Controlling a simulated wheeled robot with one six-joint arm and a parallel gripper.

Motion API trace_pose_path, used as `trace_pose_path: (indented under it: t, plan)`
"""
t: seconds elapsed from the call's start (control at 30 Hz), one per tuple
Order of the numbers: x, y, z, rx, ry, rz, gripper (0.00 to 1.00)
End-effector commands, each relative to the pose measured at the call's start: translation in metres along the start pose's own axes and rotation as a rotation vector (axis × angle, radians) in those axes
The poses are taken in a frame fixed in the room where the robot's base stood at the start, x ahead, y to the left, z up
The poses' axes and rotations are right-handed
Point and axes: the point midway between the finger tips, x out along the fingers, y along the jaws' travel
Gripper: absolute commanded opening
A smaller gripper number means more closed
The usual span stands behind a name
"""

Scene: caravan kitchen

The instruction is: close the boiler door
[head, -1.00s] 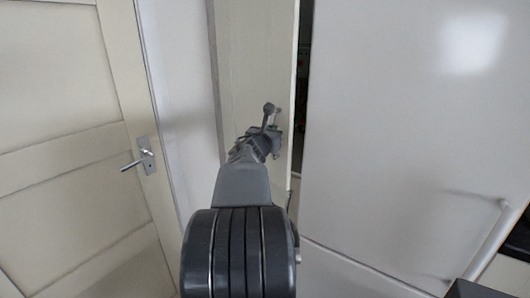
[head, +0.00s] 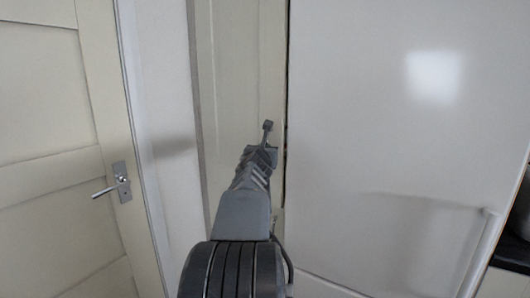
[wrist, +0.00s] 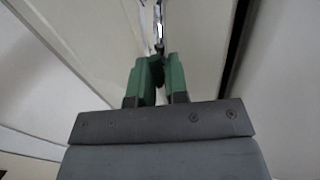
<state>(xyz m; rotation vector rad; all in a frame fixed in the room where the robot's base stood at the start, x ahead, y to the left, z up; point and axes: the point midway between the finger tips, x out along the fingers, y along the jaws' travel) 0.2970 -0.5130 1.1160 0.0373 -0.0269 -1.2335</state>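The boiler door (head: 236,70) is the narrow cream door in the middle of the head view. It looks almost flush, with only a thin dark line along its right edge. My gripper (head: 264,150) is at the right part of this door, by its handle (head: 267,128). In the wrist view, my gripper's green fingers (wrist: 160,68) are close together, with the silver handle (wrist: 158,28) at their tips. I cannot tell whether they grip the handle or only touch it. The boiler door (wrist: 200,35) also shows in the wrist view, with a dark gap to its right.
A large white panel (head: 390,130) with a pale bar handle (head: 478,250) stands right of the boiler door. A cream panelled door (head: 50,150) with a lever handle (head: 112,187) is at the left. A narrow white wall strip (head: 160,100) lies between the doors.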

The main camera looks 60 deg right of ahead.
Motion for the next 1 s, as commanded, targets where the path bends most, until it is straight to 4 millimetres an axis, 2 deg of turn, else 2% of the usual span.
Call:
trace_pose_path:
  t: [0.03,0.17,0.5,0.63,0.77,1.0]
  plan:
    - [0.0,0.0,0.0,-0.001,0.0,-0.001,0.2]
    - [0.0,-0.001,0.0,-0.003,0.0,-0.002,0.3]
    - [0.0,-0.001,-0.001,-0.005,0.001,-0.001,0.3]
    - [-0.006,0.0,0.0,-0.005,0.0,-0.001,0.3]
    - [-0.025,0.0,0.0,-0.004,-0.002,-0.001,0.3]
    - [-0.076,-0.001,0.002,-0.003,-0.002,-0.001,0.3]
